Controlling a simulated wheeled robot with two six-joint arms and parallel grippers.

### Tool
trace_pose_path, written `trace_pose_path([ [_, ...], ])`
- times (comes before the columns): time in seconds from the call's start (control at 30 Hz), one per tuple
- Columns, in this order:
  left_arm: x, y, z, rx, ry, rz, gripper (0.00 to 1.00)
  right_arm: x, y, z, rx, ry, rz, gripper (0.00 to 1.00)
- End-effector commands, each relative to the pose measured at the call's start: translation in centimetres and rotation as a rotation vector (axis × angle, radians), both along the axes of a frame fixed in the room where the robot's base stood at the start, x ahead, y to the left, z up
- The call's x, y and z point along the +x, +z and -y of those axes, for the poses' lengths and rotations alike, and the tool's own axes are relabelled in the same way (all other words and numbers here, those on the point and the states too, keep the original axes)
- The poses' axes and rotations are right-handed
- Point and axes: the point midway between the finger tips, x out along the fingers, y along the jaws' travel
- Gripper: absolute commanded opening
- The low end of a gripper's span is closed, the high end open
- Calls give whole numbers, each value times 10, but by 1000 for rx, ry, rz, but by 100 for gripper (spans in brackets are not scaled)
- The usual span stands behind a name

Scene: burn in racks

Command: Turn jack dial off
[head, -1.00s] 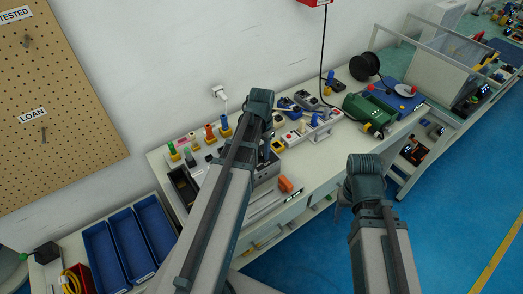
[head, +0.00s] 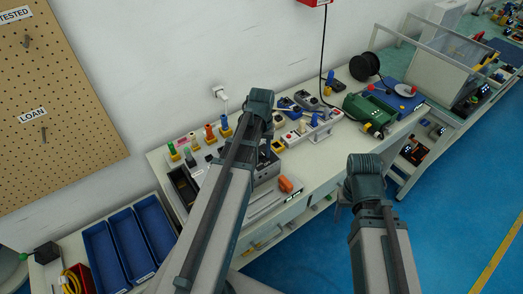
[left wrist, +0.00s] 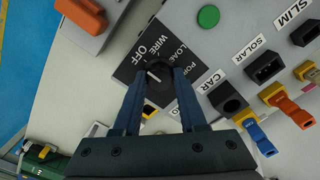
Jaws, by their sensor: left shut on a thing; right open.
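The jack dial (left wrist: 158,74) is a dark round knob with a white pointer line on a black label plate (left wrist: 128,70) in the left wrist view. The plate reads OFF, WIRE and LOAD, with other words partly hidden by the fingers. The white line slants up to the left; I cannot tell surely which word it marks. My left gripper (left wrist: 160,78) is shut on the dial, one blue finger on each side. In the head view my left arm hides the dial and most of that gripper. My right gripper does not show; only my right arm does.
A green button (left wrist: 208,16) and sockets labelled CAR (left wrist: 229,98) and SOLAR (left wrist: 264,68) sit beside the plate. Yellow and orange plugs (left wrist: 285,102) stand close by. An orange item (head: 286,184) lies at the bench's front. A green case (head: 368,110) stands further right.

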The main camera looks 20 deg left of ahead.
Motion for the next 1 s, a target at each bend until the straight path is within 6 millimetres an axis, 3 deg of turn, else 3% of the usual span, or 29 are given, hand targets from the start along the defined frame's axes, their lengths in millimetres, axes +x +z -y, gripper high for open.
trace_pose_path([
  [0.33,0,0,0,0,4,0,0,0,0,0,0,0,0,63],
  [0.37,0,0,0,0,4,0,45,0,0,0,0,0,0,63],
  [0.5,0,0,0,0,3,0,70,0,0,0,0,0,0,63],
  [1.0,0,7,0,0,2,0,71,0,7,0,0,0,0,63],
])
